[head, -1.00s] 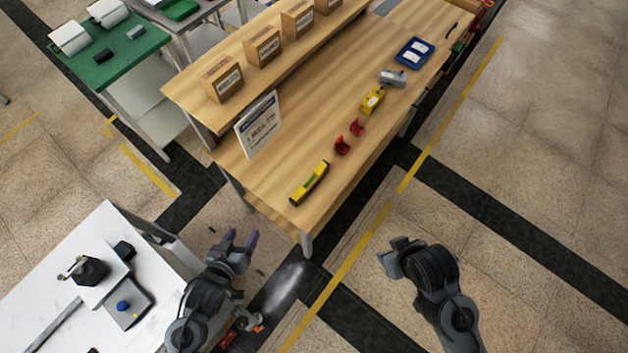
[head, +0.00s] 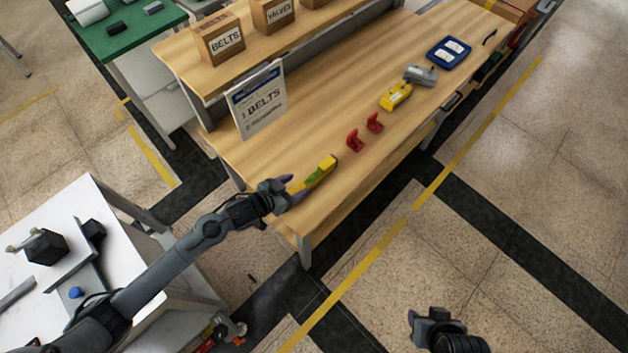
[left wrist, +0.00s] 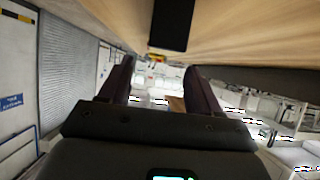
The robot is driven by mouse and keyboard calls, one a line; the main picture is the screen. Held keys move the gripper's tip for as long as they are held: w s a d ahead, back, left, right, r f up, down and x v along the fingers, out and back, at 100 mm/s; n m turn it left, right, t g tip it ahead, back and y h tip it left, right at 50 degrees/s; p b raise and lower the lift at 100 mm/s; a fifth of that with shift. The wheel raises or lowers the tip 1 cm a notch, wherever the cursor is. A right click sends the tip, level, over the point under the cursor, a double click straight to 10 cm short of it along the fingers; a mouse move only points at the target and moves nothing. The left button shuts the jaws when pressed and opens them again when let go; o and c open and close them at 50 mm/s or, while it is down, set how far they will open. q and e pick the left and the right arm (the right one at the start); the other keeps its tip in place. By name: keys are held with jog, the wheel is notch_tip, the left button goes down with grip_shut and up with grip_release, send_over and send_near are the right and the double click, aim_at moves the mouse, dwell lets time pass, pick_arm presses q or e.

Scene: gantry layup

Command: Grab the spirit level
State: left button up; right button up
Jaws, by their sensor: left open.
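The spirit level (head: 322,169) is yellow with a green part and lies on the wooden bench near its front left corner. My left gripper (head: 292,189) is open at the level's near end, its two purple-grey fingers pointing along it. The fingers hide that end, and I cannot tell if they touch it. In the left wrist view the open fingers (left wrist: 158,85) show nothing clearly held between them. A dark block (left wrist: 172,24) against the wood there may be the level's end. My right gripper (head: 428,316) is at the bottom, away from the bench; its jaws are unclear.
Two red pieces (head: 365,132), a yellow tool (head: 396,96), a grey tool (head: 421,75) and a blue tray (head: 449,52) lie farther along the bench. A white table (head: 95,215) is at left.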

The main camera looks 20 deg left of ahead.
aim_at(313, 175)
pick_arm(q)
jog(key=shift+r+b+x, duration=0.2)
jog(key=shift+b+x, duration=0.1)
jog(key=shift+x, duration=1.8)
jog(key=shift+r+b+x, duration=0.2)
jog(key=shift+b+x, duration=0.05)
jog(key=shift+x, duration=1.9)
jog(key=shift+w+d, duration=0.1)
jog(key=shift+w, duration=0.05)
grip_shut()
jog(key=shift+r, duration=0.15)
